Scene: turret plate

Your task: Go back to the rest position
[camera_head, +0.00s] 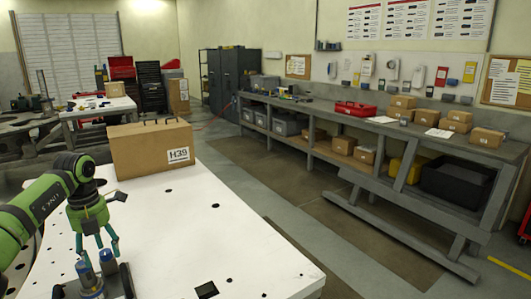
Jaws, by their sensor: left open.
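My left arm, green and dark, comes in from the left. Its gripper (100,248) points down with its teal fingers spread, at the lower left above the white table (220,240). Just below the fingers stand blue-and-grey cylindrical parts (90,282) on a dark round-edged plate (126,282), partly cut off by the bottom edge. One grey-topped cylinder (108,261) is close to the fingertips, and I cannot tell whether they touch it. Nothing is clearly held. My right gripper is not in view.
A cardboard box (145,150) marked H39 stands at the table's back left, behind the gripper. The table's middle and right are clear, apart from small holes and a dark square (206,290). A long grey workbench (320,108) with boxes runs along the right wall.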

